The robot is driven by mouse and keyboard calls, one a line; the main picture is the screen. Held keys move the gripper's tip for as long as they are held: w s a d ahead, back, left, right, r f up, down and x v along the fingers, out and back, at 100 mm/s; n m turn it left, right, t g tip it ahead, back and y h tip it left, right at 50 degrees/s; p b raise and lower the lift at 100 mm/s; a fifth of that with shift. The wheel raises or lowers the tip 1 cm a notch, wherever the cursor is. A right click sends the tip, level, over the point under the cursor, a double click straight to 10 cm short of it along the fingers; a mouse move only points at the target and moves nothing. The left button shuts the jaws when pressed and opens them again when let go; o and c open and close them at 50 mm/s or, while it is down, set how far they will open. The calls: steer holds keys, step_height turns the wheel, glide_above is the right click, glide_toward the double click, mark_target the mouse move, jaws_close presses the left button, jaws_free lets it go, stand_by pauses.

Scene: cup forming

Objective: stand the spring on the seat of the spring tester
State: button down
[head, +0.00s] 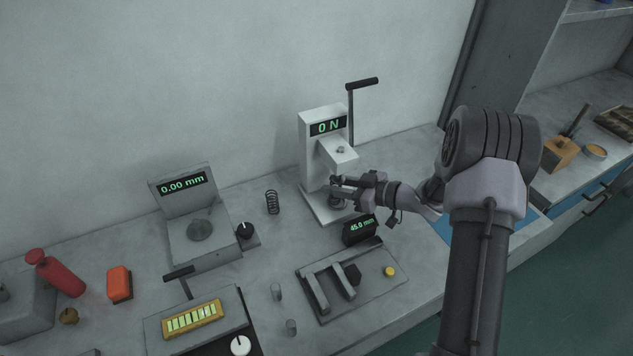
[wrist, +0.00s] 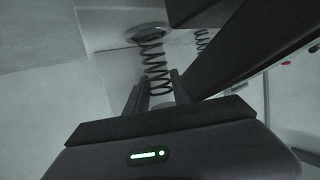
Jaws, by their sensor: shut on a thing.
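The spring tester (head: 312,150) is a pale upright stand with a side lever and a green display reading 0 N. My gripper (head: 341,188) is at the tester, under its head and above its base. In the wrist view my gripper (wrist: 159,92) is shut on a dark coil spring (wrist: 153,58). The spring's far end is at a round pale disc (wrist: 146,33), probably the tester's seat; I cannot tell whether they touch. In the head view the held spring is too small and covered to make out.
Another dark spring (head: 272,202) stands on the bench left of the tester. A gauge reading 0.00 mm (head: 190,232) is further left. A fixture plate (head: 343,300) and a 45.0 mm display (head: 359,230) are in front. A red bottle (head: 62,276) is at far left.

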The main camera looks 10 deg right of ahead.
steer(key=shift+a+f, duration=0.1)
steer(key=shift+a, duration=0.05)
steer(key=shift+s+d, duration=0.3)
steer(key=shift+d, duration=0.2)
steer(key=c, duration=1.1)
jaws_free()
steer(key=shift+a, duration=0.1)
